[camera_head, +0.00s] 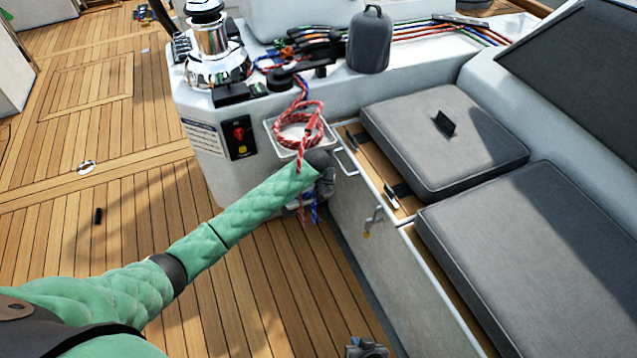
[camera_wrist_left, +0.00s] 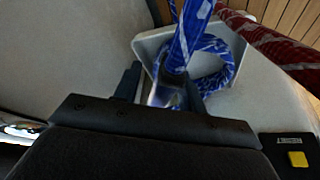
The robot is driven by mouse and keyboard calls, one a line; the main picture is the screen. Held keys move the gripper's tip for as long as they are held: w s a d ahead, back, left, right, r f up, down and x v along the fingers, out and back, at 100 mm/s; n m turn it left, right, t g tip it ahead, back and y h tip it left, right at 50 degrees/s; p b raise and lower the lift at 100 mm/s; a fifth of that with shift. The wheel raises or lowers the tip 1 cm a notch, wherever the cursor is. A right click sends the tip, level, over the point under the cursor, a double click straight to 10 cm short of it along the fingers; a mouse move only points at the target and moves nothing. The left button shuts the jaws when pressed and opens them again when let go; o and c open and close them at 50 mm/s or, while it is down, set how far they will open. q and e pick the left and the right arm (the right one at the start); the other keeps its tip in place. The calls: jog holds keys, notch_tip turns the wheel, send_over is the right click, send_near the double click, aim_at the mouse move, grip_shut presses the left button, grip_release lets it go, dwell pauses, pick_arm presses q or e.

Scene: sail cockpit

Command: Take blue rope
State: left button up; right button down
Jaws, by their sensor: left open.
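The blue rope, with white flecks, shows in the left wrist view (camera_wrist_left: 190,35), hanging down into a white holder (camera_wrist_left: 145,48) where it also lies in a loop. My left gripper (camera_wrist_left: 162,82) is open, its dark fingers on both sides of the hanging strand; I cannot tell if they touch it. In the head view, bits of blue rope (camera_head: 313,213) show below my green left arm, which hides most of it and part of that gripper. My right gripper (camera_head: 366,347) is at the bottom edge, partly cut off, with its fingers unclear.
A red rope coil (camera_head: 300,122) hangs over a white bin (camera_head: 270,126) just above my left forearm. A chrome winch (camera_head: 215,52) and a dark grey bollard-like cover (camera_head: 370,40) stand on the ledge. Grey seat cushions (camera_head: 442,135) lie right. Wooden deck (camera_head: 90,200) is mostly clear.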

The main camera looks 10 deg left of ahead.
pick_arm(q)
jog(key=shift+f, duration=0.15)
jog(key=shift+c, duration=0.2)
grip_shut()
jog(key=shift+r+p, duration=1.55)
jog(key=shift+p, duration=0.6)
